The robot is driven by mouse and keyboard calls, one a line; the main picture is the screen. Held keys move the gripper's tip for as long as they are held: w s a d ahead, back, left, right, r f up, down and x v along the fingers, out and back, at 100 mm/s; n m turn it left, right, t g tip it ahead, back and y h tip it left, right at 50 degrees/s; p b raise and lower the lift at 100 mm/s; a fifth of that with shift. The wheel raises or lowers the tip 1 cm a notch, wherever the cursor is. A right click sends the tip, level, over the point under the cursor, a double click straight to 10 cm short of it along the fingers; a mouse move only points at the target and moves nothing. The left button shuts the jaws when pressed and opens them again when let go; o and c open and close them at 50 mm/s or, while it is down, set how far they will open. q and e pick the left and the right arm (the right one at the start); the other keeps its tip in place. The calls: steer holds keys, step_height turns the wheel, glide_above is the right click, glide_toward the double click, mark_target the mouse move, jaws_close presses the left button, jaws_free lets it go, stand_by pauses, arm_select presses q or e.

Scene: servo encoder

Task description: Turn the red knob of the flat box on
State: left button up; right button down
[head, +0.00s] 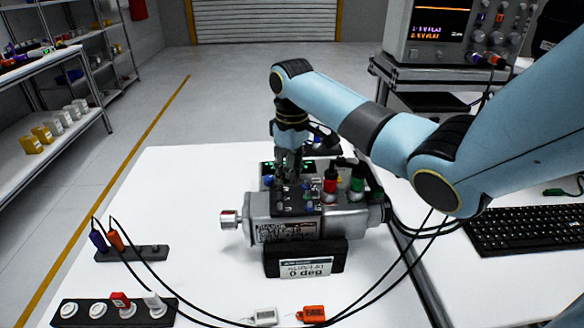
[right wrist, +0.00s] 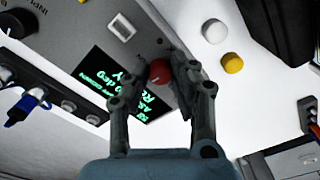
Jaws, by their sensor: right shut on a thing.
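The red knob (right wrist: 160,72) shows in the right wrist view, between the two fingertips of my right gripper (right wrist: 171,75). The fingers are shut on its sides. Next to the knob is the flat box's dark display (right wrist: 103,64) with green text, partly covered by a finger. In the head view my right gripper (head: 288,172) reaches down behind the grey motor unit. There the box (head: 267,168) shows only in part, with green lettering, and the knob is hidden. The knob's turned position is hard to read. My left gripper is not in view.
The grey motor unit (head: 262,215) lies close in front, with red and green connectors on top and cables at its right. A connector holder (head: 140,253) and a dark strip with several round pieces (head: 60,318) stand at left. The table's left middle is clear.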

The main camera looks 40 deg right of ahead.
steer(key=m+p, duration=0.1)
steer(key=p, duration=0.1)
steer(key=m+p, duration=0.4)
steer(key=shift+a+r+p, duration=0.1)
steer(key=shift+r+p, duration=0.2)
steer(key=m+p, duration=0.2)
steer(key=shift+m, duration=0.3)
steer(key=shift+w+f+m+p, duration=0.1)
steer(key=shift+f+m+p, duration=0.1)
steer(key=shift+m+p, duration=1.05)
steer(key=shift+m, duration=0.45)
steer(key=c, duration=1.1)
jaws_free()
step_height(320, 180, up, 12)
